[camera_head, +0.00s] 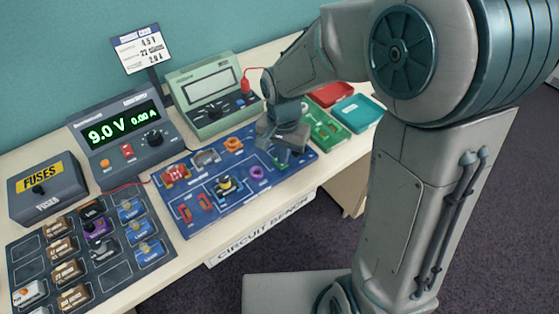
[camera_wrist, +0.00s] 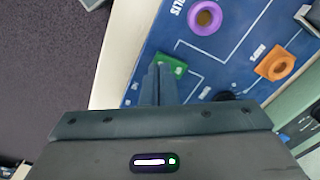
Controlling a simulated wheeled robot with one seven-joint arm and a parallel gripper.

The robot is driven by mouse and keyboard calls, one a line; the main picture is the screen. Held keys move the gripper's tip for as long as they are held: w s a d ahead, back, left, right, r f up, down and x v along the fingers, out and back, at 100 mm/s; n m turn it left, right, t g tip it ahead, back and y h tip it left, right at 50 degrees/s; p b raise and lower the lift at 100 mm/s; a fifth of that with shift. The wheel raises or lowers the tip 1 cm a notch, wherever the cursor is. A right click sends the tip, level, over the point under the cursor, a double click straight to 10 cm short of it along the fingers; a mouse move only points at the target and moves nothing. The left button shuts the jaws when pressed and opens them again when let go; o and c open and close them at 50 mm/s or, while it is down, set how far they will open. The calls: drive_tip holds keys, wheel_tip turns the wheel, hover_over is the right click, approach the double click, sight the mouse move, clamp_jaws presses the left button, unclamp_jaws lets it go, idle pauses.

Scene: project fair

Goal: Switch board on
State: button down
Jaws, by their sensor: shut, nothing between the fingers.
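The blue circuit board (camera_head: 240,191) lies on the bench, with red, orange, purple and yellow-black parts on it. It also shows in the wrist view (camera_wrist: 217,68). My gripper (camera_head: 283,158) is low over the board's right part. In the wrist view my gripper (camera_wrist: 160,68) has its fingers together and empty, with the tips at a small green part (camera_wrist: 174,64) near the board's edge. I cannot tell whether the tips touch it. The fingers hide some of this part. The purple ring (camera_wrist: 205,17) and orange ring (camera_wrist: 275,64) are apart from the fingers.
The power supply (camera_head: 121,130) reads 9.0 V and 0.00 A. A grey-green meter (camera_head: 212,92) stands behind the board. A fuse box (camera_head: 47,190) and a dark parts tray (camera_head: 115,268) are at left. Red (camera_head: 331,94) and teal (camera_head: 357,112) trays lie at right.

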drive_tip(key=shift+f+b, duration=0.55)
drive_tip(key=shift+f, duration=0.2)
drive_tip(key=shift+r, duration=0.15)
drive_tip(key=shift+r+p, duration=2.6)
drive_tip(key=shift+r, duration=0.85)
drive_tip(key=s+d+r+n+t, duration=0.3)
drive_tip(key=s+d+r+n, duration=0.2)
drive_tip(key=s+d+r, duration=0.4)
drive_tip(key=shift+s+d, duration=1.45)
drive_tip(key=shift+s, duration=0.45)
